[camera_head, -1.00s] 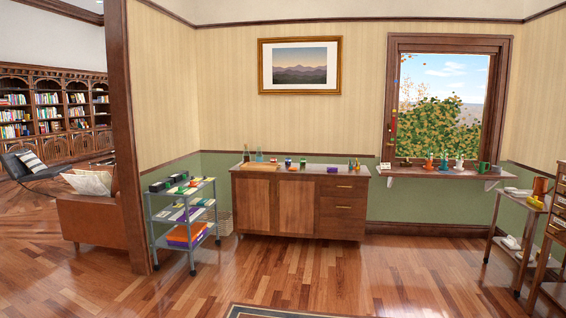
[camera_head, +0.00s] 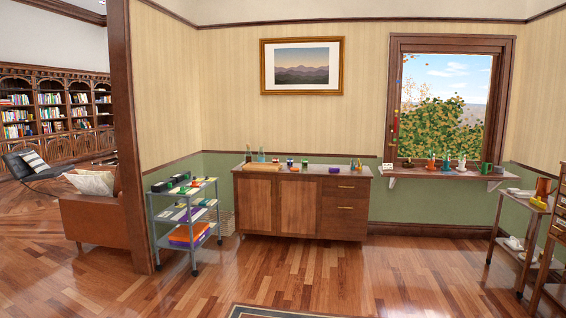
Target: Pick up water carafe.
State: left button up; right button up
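Two slim greenish glass vessels stand upright at the back left of the wooden cabinet top: a left glass vessel (camera_head: 248,154) and a right glass vessel (camera_head: 261,155). Either may be the water carafe, but they are too small to tell. The wooden cabinet (camera_head: 297,206) stands against the back wall, across the floor from me. Neither of my grippers is in view.
A grey cart (camera_head: 193,218) with several items stands left of the cabinet, beside a wooden post (camera_head: 132,150). A window shelf (camera_head: 445,174) with small objects is at right. A side table (camera_head: 510,217) stands farther right. The wood floor (camera_head: 290,270) ahead is clear.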

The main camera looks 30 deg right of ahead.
aim_at(261, 156)
jog(key=i+l+z, duration=0.35)
jog(key=i, duration=0.55)
jog(key=i+z, duration=0.35)
jog(key=i, duration=5.25)
